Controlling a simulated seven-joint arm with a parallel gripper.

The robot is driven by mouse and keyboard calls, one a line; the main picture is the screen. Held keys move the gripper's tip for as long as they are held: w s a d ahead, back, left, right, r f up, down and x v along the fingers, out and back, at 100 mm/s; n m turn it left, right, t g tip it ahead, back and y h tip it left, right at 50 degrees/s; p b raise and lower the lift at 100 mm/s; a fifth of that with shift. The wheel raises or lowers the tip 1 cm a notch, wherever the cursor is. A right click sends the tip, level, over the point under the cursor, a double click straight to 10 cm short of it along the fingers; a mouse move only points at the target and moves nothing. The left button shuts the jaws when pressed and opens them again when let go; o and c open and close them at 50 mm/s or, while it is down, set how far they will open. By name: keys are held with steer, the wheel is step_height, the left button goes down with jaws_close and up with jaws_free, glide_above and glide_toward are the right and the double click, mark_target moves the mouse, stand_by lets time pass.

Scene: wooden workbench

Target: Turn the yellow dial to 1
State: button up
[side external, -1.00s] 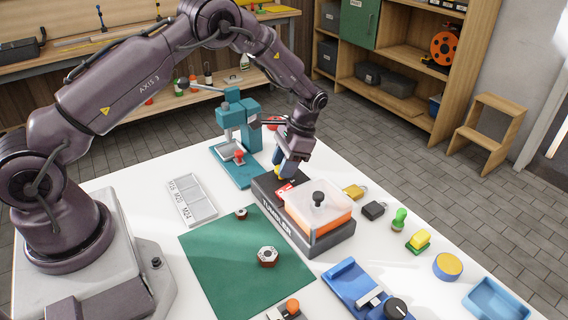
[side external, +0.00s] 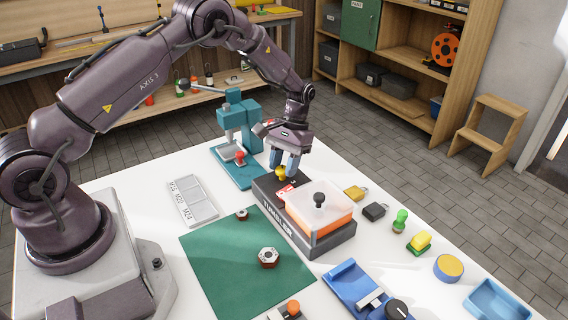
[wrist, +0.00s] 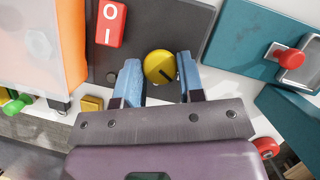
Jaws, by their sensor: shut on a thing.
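The yellow dial (side external: 281,171) sits on the dark tumbler machine (side external: 318,248), at the end nearest the teal press. In the wrist view the dial (wrist: 160,66) lies between the two blue fingers of my gripper (wrist: 161,75). My gripper (side external: 284,161) points down at the dial from above and is shut on it. A short dark mark on the dial's face slants toward the lower right in the wrist view. I see no readable numbers around the dial; the fingers hide part of its surroundings.
A red O/I switch (wrist: 111,23) is beside the dial, and the clear-lidded orange drum (side external: 320,205) stands beyond it. The teal press (side external: 238,135) stands close on the other side. The green mat (side external: 240,260) has free room.

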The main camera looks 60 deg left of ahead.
stand_by(0.4)
steer(key=o, duration=0.9)
steer(key=v, duration=1.3)
steer(key=s+d+r+m+t, duration=0.1)
steer(key=s+d+r+t, duration=0.2)
steer(key=s, duration=0.6)
steer(key=s+d+r+m+t+y, duration=0.1)
steer(key=s+d+r+m+t, duration=0.1)
steer(key=s+r, duration=0.6)
steer(key=s+d+r+m+t, duration=0.1)
steer(key=s+d+r+t, duration=0.3)
steer(key=s, duration=0.7)
steer(key=shift+d+r+m+t+y, duration=0.3)
steer(key=shift+d+r+t+y, duration=0.15)
steer(key=shift+r, duration=0.4)
